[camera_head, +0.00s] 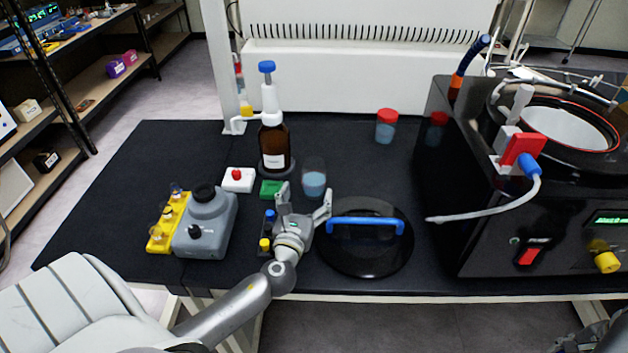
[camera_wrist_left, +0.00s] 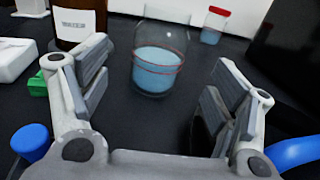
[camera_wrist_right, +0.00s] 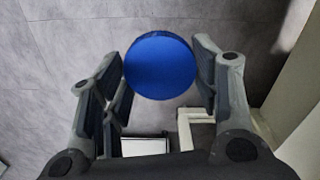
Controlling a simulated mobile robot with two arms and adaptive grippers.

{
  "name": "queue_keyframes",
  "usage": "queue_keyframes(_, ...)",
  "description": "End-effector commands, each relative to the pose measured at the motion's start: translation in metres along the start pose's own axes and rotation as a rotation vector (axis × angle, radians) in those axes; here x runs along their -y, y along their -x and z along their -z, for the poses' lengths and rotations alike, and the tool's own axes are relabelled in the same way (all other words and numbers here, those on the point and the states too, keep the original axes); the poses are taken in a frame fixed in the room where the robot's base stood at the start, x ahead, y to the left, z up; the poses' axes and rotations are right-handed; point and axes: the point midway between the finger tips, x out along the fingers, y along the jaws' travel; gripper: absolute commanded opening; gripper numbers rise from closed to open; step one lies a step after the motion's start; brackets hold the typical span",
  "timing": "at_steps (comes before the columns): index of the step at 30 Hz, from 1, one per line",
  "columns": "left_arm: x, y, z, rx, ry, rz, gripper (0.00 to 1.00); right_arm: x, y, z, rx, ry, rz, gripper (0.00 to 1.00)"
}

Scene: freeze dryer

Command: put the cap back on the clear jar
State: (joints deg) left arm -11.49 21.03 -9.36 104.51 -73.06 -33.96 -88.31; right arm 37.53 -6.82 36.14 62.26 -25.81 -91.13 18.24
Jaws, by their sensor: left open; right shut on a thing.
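The clear jar (camera_head: 314,181) stands upright and uncapped on the black bench, with blue liquid in it. It also shows in the left wrist view (camera_wrist_left: 158,68), beyond and between the fingers. My left gripper (camera_head: 306,192) is open, just in front of the jar, its fingers spread to either side and apart from it. My right gripper (camera_wrist_right: 160,62) is shut on a round blue cap (camera_wrist_right: 160,66), held over the floor. In the head view only part of the right gripper (camera_head: 578,340) shows at the lower right corner; the cap cannot be made out there.
A black round lid with a blue handle (camera_head: 365,222) lies right of the left gripper. A brown bottle (camera_head: 274,148), green block (camera_head: 271,188) and grey mixer (camera_head: 207,225) stand to the left. A red-capped jar (camera_head: 386,128) is behind, the black freeze dryer (camera_head: 480,220) at right.

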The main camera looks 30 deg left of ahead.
Motion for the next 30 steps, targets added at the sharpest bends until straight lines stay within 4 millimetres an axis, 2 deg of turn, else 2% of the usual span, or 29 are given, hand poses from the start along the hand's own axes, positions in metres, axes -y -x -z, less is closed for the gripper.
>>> queue_keyframes(4, 0.0, -0.002, -0.001, 0.001, 0.0, 0.0, 0.83, 0.0, 0.001, 0.0, 0.0, 0.0, 0.0, 0.46)
queue_keyframes(10, 0.0, -0.017, -0.001, 0.001, 0.0, 0.0, 0.83, 0.0, 0.002, 0.0, 0.0, 0.0, 0.0, 0.46)
queue_keyframes(19, 0.0, -0.021, -0.001, 0.001, 0.0, 0.0, 0.83, 0.0, 0.002, 0.0, 0.0, 0.0, 0.0, 0.46)
queue_keyframes(30, 0.0, -0.071, 0.0, 0.0, -0.001, 0.0, 0.83, 0.0, 0.004, 0.0, 0.0, 0.0, 0.0, 0.46)
